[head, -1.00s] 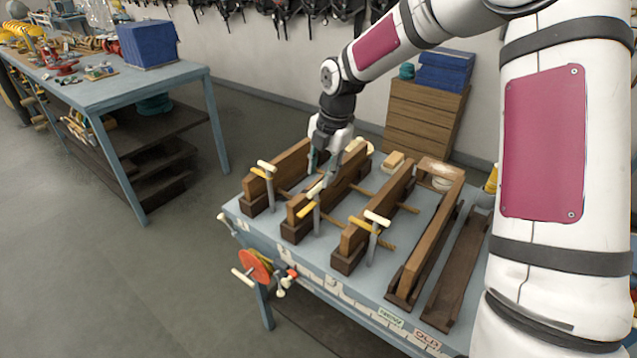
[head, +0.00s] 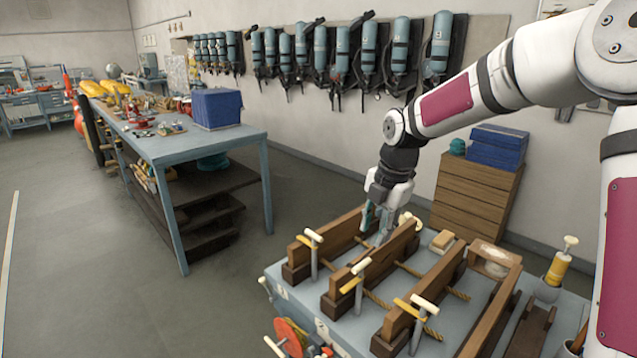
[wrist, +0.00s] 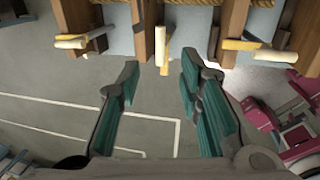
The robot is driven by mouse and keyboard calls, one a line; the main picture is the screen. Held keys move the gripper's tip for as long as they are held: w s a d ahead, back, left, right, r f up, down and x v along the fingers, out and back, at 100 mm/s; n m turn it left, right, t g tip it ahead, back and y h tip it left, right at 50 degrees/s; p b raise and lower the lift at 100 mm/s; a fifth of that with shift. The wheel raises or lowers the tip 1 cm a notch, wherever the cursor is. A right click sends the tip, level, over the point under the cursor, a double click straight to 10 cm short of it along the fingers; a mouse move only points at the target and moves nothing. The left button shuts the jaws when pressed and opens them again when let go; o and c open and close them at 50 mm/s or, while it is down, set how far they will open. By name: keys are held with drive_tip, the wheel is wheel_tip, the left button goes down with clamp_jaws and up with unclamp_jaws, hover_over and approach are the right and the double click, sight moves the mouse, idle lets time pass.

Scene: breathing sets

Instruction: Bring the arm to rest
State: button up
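My gripper (head: 375,222) hangs at the end of my white arm, pointing down over the blue-grey bench (head: 277,272) with the wooden racks. In the wrist view its two teal-padded fingers (wrist: 155,105) stand wide apart with nothing between them. Behind them in that view are grey floor and the bench edge with T-handled tools. In the head view the fingers are near the left and middle wooden rails (head: 345,240); I cannot tell whether they touch.
T-handled tools (head: 355,285) stand along the rails. A small wooden drawer cabinet (head: 475,195) with blue boxes is behind. A blue-grey workbench (head: 190,147) stands left. Blue cylinders (head: 342,50) hang on the wall. Floor between the benches is clear.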

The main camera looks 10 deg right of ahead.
drive_tip(key=s+a+r+m+t+h+b, duration=0.1)
drive_tip(key=s+r+m, duration=0.4)
drive_tip(key=s+m, duration=0.25)
drive_tip(key=s+a+r+m+t+h, duration=0.1)
drive_tip(key=s+r+m+h, duration=0.1)
drive_tip(key=s+r+m, duration=0.55)
drive_tip(key=s+f+m+t+y, duration=0.1)
drive_tip(key=s+f+m, duration=0.1)
drive_tip(key=s+m, duration=0.8)
drive_tip(key=s, duration=0.4)
drive_tip(key=shift+s+t+y+b, duration=0.3)
drive_tip(key=shift+t+y, duration=0.1)
